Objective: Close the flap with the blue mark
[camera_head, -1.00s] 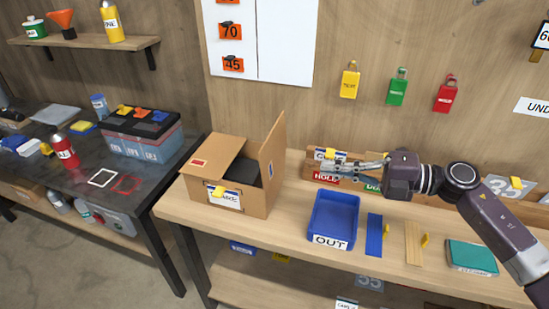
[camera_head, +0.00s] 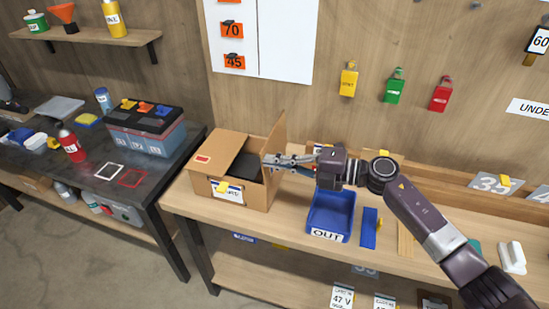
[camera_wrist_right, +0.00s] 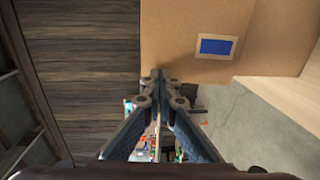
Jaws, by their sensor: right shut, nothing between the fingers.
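The open cardboard box (camera_head: 262,195) stands on the wooden bench. Its flap with the blue mark (camera_head: 275,138) stands upright on the box's right side; the mark faces away from the head camera. The right wrist view shows the blue mark (camera_wrist_right: 215,46) on the brown flap. My right gripper (camera_head: 268,161) is shut and empty, its fingertips at the outer right face of that flap. In the wrist view the fingertips (camera_wrist_right: 158,76) are at the flap's edge; I cannot tell whether they touch. The left gripper is not in view.
The box's left flap with a red mark (camera_head: 203,159) lies slanting over the opening. A dark object (camera_head: 246,166) is inside. A blue OUT tray (camera_head: 330,218) stands right of the box, below my right arm. A blue strip (camera_head: 369,228) lies beside it.

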